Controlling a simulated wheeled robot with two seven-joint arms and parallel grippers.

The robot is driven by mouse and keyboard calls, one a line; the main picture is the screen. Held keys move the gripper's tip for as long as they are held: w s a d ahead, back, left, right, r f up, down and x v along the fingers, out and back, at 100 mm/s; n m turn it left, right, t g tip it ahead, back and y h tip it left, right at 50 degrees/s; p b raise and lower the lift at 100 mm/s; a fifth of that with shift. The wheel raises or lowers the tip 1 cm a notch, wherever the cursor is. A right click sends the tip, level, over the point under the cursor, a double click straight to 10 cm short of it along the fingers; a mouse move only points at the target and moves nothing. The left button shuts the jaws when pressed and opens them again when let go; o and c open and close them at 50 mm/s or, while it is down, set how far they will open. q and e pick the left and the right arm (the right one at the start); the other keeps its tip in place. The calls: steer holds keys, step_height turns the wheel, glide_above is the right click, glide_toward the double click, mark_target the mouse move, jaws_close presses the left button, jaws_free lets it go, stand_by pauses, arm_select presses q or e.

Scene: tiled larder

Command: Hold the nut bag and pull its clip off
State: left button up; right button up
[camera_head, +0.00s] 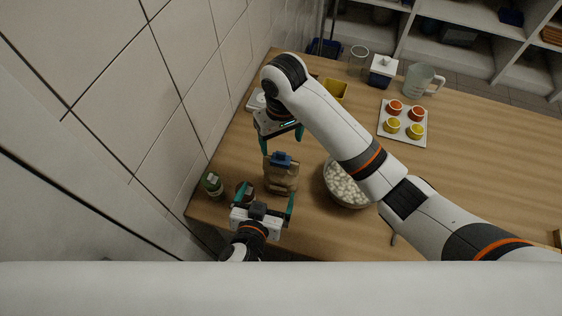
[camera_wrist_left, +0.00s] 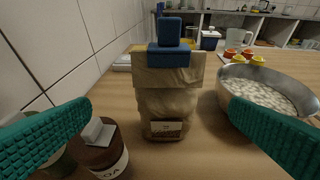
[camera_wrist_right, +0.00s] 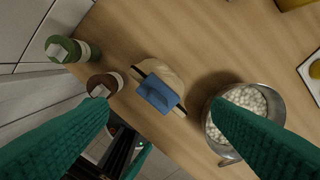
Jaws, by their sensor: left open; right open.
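The nut bag (camera_head: 281,180) is a tan paper bag with a small label, standing upright on the wooden counter. Its blue clip (camera_head: 282,159) sits across the folded top. In the left wrist view the bag (camera_wrist_left: 165,100) and the clip (camera_wrist_left: 169,55) stand centred ahead of my left gripper (camera_wrist_left: 160,112), which is open, with one finger to each side and apart from the bag. My right gripper (camera_head: 282,142) is open above and behind the bag. In the right wrist view the clip (camera_wrist_right: 158,95) lies between the fingers, apparently below them.
A brown jar (camera_wrist_left: 105,158) and a green jar (camera_head: 213,185) stand left of the bag near the tiled wall. A metal bowl (camera_wrist_left: 224,92) of white pieces stands close on the right. Further back are a cup tray (camera_head: 399,139), a yellow bin (camera_head: 337,90) and a clear pitcher (camera_head: 417,82).

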mark_target(279, 173)
steer(key=shift+w+r, duration=0.1)
steer(key=shift+r, duration=0.3)
steer(key=shift+s+r, duration=0.15)
steer(key=shift+s, duration=0.2)
arm_select(q)
steer(key=x, duration=0.7)
steer(key=d+x, duration=0.1)
steer(key=x, duration=0.3)
steer(key=shift+w+d+r, duration=0.1)
steer(key=shift+w+r, duration=0.1)
steer(key=shift+w, duration=0.05)
